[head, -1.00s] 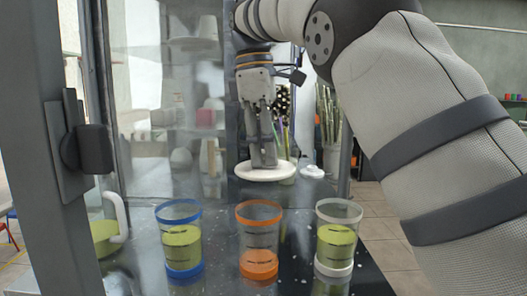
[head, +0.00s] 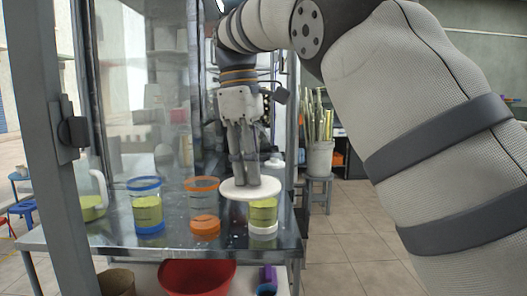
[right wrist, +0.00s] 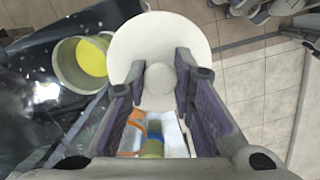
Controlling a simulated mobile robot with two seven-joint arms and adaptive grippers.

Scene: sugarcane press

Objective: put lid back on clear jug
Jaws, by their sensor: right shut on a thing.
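The lid, a round white disc (head: 250,189), is held level by my right gripper (head: 246,182), shut on its middle knob (right wrist: 159,77). In the head view the lid overlaps the top of the white-rimmed cup (head: 263,214); it looks held above the counter. The clear jug (head: 92,208), with a white handle and green juice, stands at the counter's left end, partly behind a grey post. In the right wrist view, a round open container of yellow-green juice (right wrist: 80,64) lies left of the lid; I cannot tell which vessel it is. My left gripper is not in view.
A blue-rimmed cup of green juice (head: 147,206) and an orange-rimmed cup (head: 203,207) stand on the metal counter (head: 175,240). A small white object (head: 274,162) sits behind. A red basin (head: 197,278) is below. A grey post (head: 50,150) rises at the left.

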